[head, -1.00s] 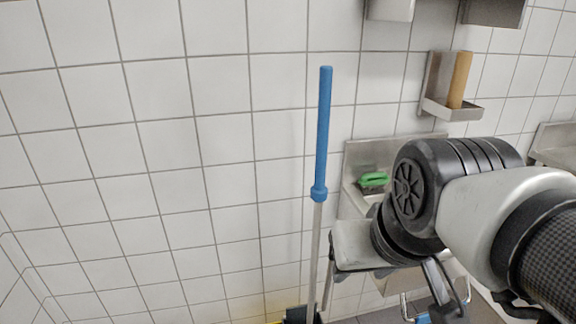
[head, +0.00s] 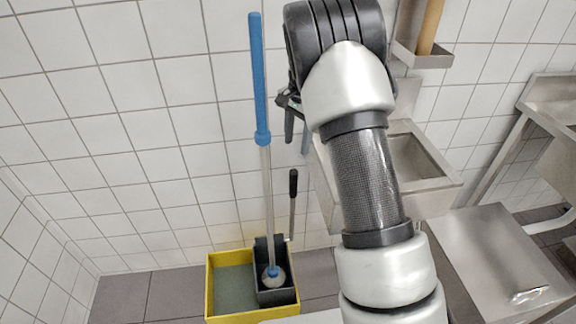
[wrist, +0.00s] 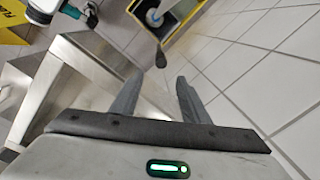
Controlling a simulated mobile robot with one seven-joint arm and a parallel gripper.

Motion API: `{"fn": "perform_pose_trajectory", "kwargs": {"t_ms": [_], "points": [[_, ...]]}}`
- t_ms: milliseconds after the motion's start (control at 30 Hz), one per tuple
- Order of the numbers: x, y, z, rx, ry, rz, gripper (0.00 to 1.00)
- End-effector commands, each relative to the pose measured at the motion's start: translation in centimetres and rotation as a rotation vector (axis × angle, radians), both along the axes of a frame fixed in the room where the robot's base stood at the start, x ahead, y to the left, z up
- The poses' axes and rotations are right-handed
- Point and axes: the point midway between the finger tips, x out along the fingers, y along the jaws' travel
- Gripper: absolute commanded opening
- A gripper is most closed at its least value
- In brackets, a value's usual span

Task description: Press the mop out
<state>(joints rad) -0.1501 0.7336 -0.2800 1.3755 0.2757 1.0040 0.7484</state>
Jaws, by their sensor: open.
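The mop (head: 258,85) stands almost upright, with a blue grip and a pale pole. Its head sits in the dark wringer (head: 278,293) on the yellow bucket (head: 211,290). The wringer's lever (head: 293,185) stands up beside the pole and ends in a black grip. My gripper (head: 298,138) is open and empty, pointing down above the lever and right of the mop's handle. In the wrist view the lever's black grip (wrist: 160,56) shows just beyond my open fingers (wrist: 160,82), roughly between them and apart from them. The bucket (wrist: 190,30) shows behind it.
A steel sink (head: 425,168) is on the wall behind my arm. A steel table (head: 480,255) stands at the right. A wall holder (head: 430,57) is above the sink. Grey floor (head: 170,292) left of the bucket is clear. A yellow sign (wrist: 8,30) shows in the wrist view.

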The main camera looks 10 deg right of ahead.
Motion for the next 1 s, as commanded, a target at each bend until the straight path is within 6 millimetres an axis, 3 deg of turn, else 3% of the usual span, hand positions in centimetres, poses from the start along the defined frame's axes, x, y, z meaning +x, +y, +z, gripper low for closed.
{"fn": "perform_pose_trajectory", "kwargs": {"t_ms": [367,800,1000], "points": [[1.1,0.2,-5.1,-0.01,0.025,-0.037,0.42],[1.4,0.4,-14.6,-0.011,0.025,-0.036,0.42],[1.6,0.5,-17.9,-0.01,0.024,-0.035,0.42]]}}
